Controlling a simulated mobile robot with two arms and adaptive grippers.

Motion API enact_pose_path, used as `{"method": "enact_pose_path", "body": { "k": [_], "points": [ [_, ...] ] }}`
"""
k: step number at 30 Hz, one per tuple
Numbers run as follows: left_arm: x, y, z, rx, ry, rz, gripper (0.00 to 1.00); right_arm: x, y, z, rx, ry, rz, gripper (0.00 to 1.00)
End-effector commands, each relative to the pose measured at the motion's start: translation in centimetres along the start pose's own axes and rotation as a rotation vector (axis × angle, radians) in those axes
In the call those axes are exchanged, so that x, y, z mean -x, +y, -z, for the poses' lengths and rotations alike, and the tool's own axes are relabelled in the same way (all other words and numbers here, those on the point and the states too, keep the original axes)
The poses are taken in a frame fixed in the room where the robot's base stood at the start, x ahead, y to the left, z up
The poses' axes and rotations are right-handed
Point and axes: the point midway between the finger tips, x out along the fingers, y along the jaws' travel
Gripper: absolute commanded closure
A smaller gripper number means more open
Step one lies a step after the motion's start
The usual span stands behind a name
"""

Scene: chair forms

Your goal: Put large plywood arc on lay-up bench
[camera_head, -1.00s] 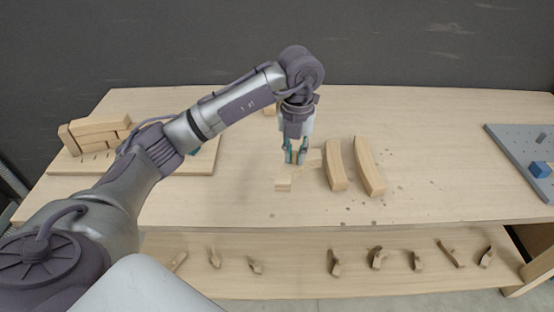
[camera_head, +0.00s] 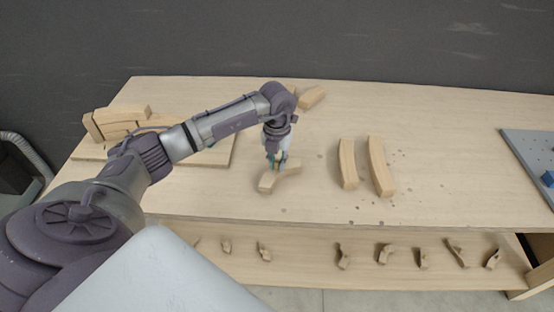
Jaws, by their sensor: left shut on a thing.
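My left gripper (camera_head: 277,161) points down at the middle of the bench and is shut on a pale, curved plywood piece (camera_head: 267,184). The gripper covers part of this piece, and I cannot tell whether it touches the bench top. Two longer plywood arcs (camera_head: 347,164) (camera_head: 381,167) lie side by side to the right of the gripper, apart from it. I cannot tell for sure which piece is the large arc. The light wooden bench (camera_head: 450,180) fills the middle of the view. My right gripper is not in view.
Stacked curved wood pieces (camera_head: 118,122) stand on a board (camera_head: 219,152) at the left. Another block (camera_head: 312,97) lies at the back. A grey pegboard (camera_head: 528,150) is at the right edge. Several small curved pieces (camera_head: 385,254) lie on the lower shelf.

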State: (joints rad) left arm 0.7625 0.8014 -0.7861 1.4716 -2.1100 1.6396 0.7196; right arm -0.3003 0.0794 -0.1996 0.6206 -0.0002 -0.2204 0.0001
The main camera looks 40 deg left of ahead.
Motion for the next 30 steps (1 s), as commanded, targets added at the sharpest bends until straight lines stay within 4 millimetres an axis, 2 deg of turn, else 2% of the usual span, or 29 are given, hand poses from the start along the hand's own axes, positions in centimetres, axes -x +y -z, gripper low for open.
{"method": "enact_pose_path", "body": {
  "k": [7, 8, 12, 20, 24, 26, 30],
  "points": [
    [-0.4, 0.0, 0.0, 0.000, 0.000, 0.000, 1.00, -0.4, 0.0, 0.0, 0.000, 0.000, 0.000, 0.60],
    [-0.4, 0.0, 0.0, 0.000, 0.000, 0.000, 0.81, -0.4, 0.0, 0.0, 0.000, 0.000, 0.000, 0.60],
    [-0.3, 0.0, 0.0, 0.001, 0.000, 0.000, 0.58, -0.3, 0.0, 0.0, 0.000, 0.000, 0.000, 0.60],
    [-0.2, 0.0, 0.0, 0.001, 0.001, -0.001, 0.58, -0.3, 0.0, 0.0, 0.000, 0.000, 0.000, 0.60],
    [0.4, 0.0, -0.1, 0.001, -0.001, 0.000, 0.58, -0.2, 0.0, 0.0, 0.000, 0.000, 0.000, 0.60],
    [1.1, 0.0, -0.1, 0.002, -0.003, 0.000, 0.58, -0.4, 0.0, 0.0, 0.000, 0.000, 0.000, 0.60],
    [3.8, 0.0, -0.1, 0.000, -0.006, 0.001, 0.58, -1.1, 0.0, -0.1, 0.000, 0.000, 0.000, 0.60]
  ]
}}
